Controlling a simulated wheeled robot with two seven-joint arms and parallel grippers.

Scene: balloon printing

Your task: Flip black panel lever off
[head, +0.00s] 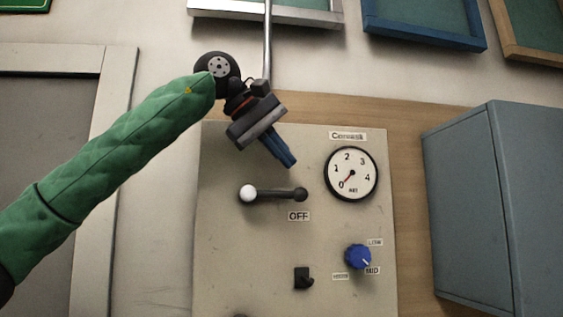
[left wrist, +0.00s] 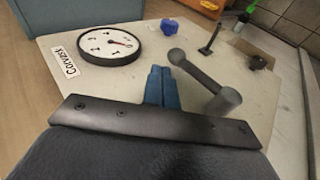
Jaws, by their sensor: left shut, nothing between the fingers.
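The control panel (head: 225,245) is beige and stands upright on the wall in the head view. My right gripper is out of view.
A gauge (head: 350,174) reading near 0 is right of the lever. A blue dial (head: 358,256) and a small black switch (head: 303,278) are below. A grey-blue cabinet (head: 475,200) stands to the right. A grey pipe (head: 267,45) runs above the panel.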

